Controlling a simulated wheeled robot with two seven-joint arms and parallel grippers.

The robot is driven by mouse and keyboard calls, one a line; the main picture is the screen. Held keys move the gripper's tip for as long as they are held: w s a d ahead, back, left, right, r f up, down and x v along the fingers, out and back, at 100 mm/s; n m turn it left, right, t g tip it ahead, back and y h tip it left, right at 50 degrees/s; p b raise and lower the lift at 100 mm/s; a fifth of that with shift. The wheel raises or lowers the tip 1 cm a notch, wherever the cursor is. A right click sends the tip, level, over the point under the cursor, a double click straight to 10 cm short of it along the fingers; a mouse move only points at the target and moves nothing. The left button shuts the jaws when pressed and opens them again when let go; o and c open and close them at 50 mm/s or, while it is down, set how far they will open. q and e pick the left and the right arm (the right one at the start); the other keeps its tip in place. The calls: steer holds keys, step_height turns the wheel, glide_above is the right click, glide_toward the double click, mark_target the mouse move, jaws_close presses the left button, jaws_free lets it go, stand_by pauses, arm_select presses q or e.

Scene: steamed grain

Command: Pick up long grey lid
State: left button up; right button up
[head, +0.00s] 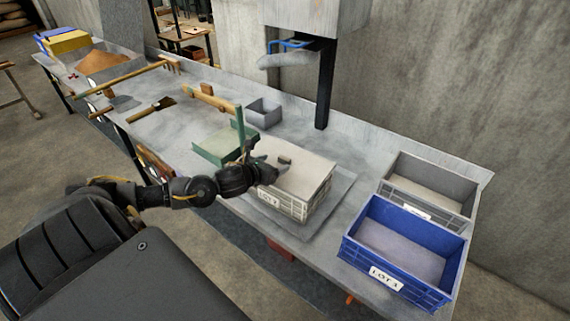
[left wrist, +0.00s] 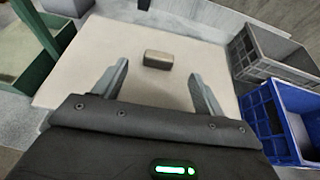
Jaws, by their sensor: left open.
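The long grey lid (head: 308,172) is a flat pale board lying on top of a light crate (head: 294,206) with a label on its front. A small dark block handle (head: 285,160) stands on the lid. My left gripper (head: 274,166) is over the lid, close to the handle. In the left wrist view the lid (left wrist: 90,55) fills the middle, and the handle (left wrist: 158,60) lies ahead, between the lines of the two open fingers (left wrist: 160,77). The fingers are apart from the handle and hold nothing. My right gripper is not in view.
A blue labelled crate (head: 370,263) and a grey crate (head: 398,203) stand at the right. A green tray (head: 216,145) with an upright post is just left of the lid. A small grey bin (head: 264,112) and wooden tools lie farther back. A dark post (head: 325,90) stands behind.

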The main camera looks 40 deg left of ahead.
mark_target(283, 158)
arm_select(q)
steer(key=shift+p+x, duration=0.95)
steer(key=shift+x, duration=1.35)
steer(key=shift+w+f, duration=0.2)
steer(key=shift+w, duration=0.05)
steer(key=shift+r, duration=0.1)
steer(key=c, duration=1.3)
steer(key=shift+c, duration=0.2)
steer(key=shift+a, duration=0.1)
